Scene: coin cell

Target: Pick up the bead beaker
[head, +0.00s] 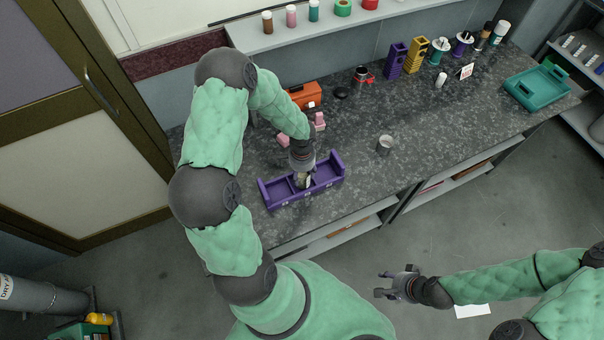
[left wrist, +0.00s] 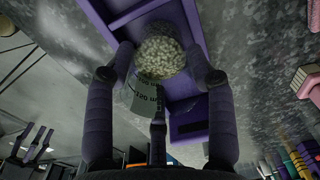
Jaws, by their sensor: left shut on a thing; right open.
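The bead beaker (left wrist: 160,56) is a clear cup with printed markings, filled with pale beads. In the left wrist view it sits between the fingers of my left gripper, which is shut on it. In the head view my left gripper (head: 302,173) points down over the middle of the purple tray (head: 270,197), and the beaker is mostly hidden below it. The tray also shows behind the beaker in the left wrist view (left wrist: 189,119). I cannot tell whether the beaker touches the tray floor. My right gripper (head: 381,284) is open and empty, off the counter over the floor.
A metal cup (head: 385,145) stands right of the tray. Purple (head: 396,61) and yellow (head: 416,57) racks, bottles and a teal tray (head: 540,88) stand further right. The counter's middle is largely clear.

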